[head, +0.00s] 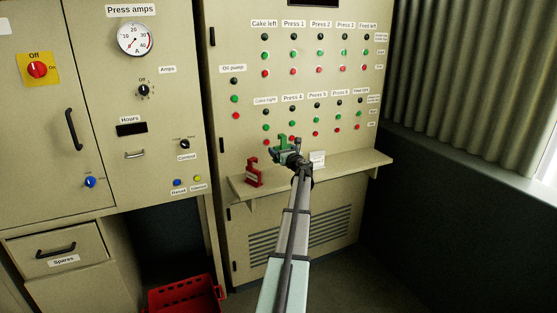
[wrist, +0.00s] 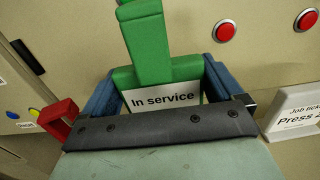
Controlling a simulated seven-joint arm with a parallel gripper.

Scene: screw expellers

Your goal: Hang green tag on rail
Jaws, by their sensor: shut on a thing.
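The green tag (head: 281,143) is in my gripper (head: 284,156), above the shelf on the right cabinet. In the wrist view the green tag (wrist: 150,50) stands upright between the blue fingers of my gripper (wrist: 160,90), one on each side. Its white label reads "In service", and its top runs out of the picture. A short metal bar (head: 135,154) is fixed to the left cabinet under the Hours display; I cannot tell whether it is the rail. The tag is well apart from this bar.
A red tag (head: 253,173) stands on the shelf (head: 345,172), left of my gripper. A white job ticket (head: 318,159) stands to the right. Buttons cover the panel behind. A red crate (head: 185,296) is on the floor, and a drawer handle (head: 57,250) sticks out at lower left.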

